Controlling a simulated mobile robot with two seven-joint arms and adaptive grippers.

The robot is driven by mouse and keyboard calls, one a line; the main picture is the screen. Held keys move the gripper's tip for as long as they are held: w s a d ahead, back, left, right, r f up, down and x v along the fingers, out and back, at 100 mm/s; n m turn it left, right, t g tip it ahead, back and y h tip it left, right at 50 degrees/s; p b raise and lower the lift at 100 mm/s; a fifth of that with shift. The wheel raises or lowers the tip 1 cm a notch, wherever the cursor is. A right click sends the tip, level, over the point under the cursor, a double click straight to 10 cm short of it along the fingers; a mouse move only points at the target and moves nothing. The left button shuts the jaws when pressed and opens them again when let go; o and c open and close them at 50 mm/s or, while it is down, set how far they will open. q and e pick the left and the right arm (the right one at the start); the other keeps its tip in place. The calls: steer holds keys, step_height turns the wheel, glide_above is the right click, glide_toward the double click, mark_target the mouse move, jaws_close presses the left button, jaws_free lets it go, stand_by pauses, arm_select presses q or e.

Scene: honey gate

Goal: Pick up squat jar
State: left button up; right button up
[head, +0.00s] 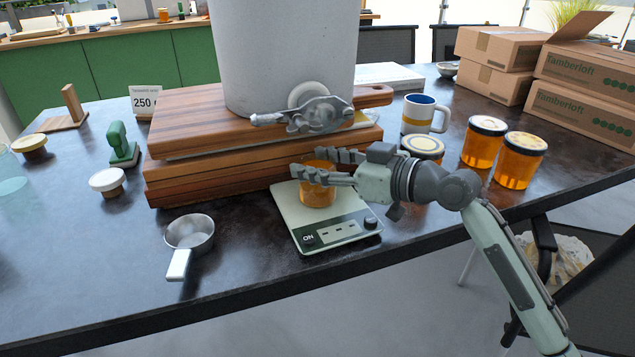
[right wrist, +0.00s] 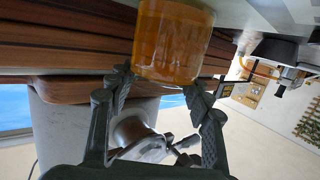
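A squat amber jar (head: 318,188) appears to rest on the pale kitchen scale (head: 290,215). My right gripper (head: 325,165) reaches in from the right with one finger in front of the jar's upper part and one behind it. In the right wrist view the jar (right wrist: 174,42) shows large, near the tips of my two spread fingers (right wrist: 160,85). The fingers stand about a jar's width apart; whether they touch the glass is unclear. The front finger hides part of the jar. My left gripper is not in view.
Wooden boards (head: 170,185) under a grey tank (head: 285,50) with a metal gate stand just behind. A lidded jar (head: 424,146), a mug (head: 423,116) and two taller jars (head: 484,140) are to the right. A metal scoop (head: 190,235) lies left of the scale.

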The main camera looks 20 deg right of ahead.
steer(key=c, duration=0.9)
steer(key=shift+o, duration=0.2)
